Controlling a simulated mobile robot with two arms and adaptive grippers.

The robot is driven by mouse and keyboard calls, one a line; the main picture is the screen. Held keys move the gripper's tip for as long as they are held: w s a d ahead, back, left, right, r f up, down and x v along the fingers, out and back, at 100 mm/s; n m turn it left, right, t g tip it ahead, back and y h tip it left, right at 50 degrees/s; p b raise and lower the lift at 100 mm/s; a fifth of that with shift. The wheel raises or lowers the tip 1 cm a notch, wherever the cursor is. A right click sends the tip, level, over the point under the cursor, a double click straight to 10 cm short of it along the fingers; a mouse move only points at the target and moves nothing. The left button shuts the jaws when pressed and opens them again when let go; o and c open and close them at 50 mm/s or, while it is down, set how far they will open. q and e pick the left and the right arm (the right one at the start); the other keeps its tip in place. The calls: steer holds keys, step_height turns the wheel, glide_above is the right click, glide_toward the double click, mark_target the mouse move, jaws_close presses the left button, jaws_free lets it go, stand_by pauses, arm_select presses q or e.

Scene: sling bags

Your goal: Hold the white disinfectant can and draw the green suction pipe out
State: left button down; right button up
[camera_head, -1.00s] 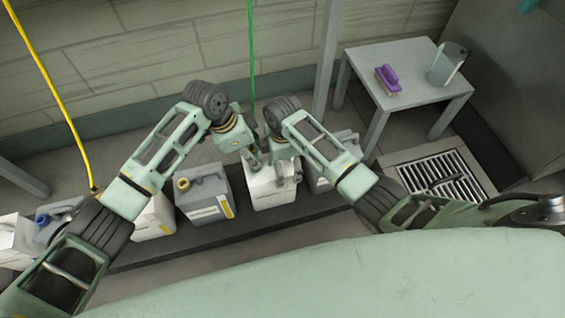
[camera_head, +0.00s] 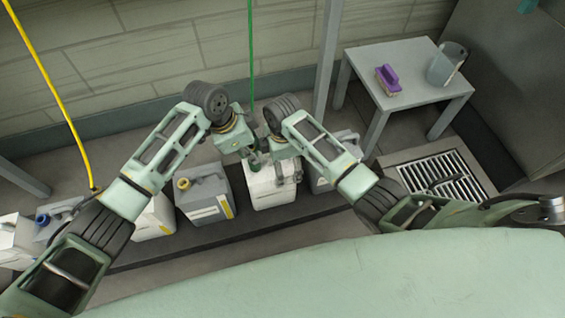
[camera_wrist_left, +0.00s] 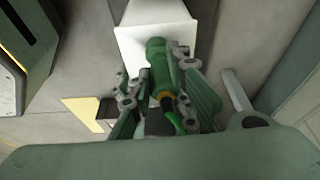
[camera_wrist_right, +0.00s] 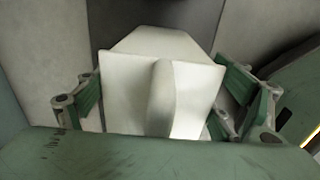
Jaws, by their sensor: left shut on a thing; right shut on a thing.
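The white disinfectant can (camera_head: 272,194) stands upright in the row of cans. My right gripper (camera_head: 289,174) is shut on it, with a finger on either side; the right wrist view shows the can's top and raised handle (camera_wrist_right: 161,92) between the fingers. The green suction pipe (camera_wrist_left: 156,56) shows as a thick green head over the can in the left wrist view. My left gripper (camera_wrist_left: 160,82) is shut on it, above the can's top. How deep the pipe sits in the can is hidden.
A green hose (camera_head: 251,55) hangs down behind my grippers. A grey can with a yellow cap (camera_head: 205,200) stands left of the white can, another grey can (camera_head: 321,180) close on its right. A yellow hose (camera_head: 60,95) hangs at left. A grey table (camera_head: 412,65) stands at back right.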

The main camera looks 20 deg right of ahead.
arm_select(q)
steer(key=shift+w, duration=0.1)
steer(key=shift+r, duration=2.75)
step_height(320, 180, up, 16)
steer(key=shift+r, duration=0.15)
stand_by(2.0)
steer(key=shift+r, duration=0.15)
step_height(320, 180, up, 4)
steer(key=shift+f, duration=0.15)
stand_by(0.5)
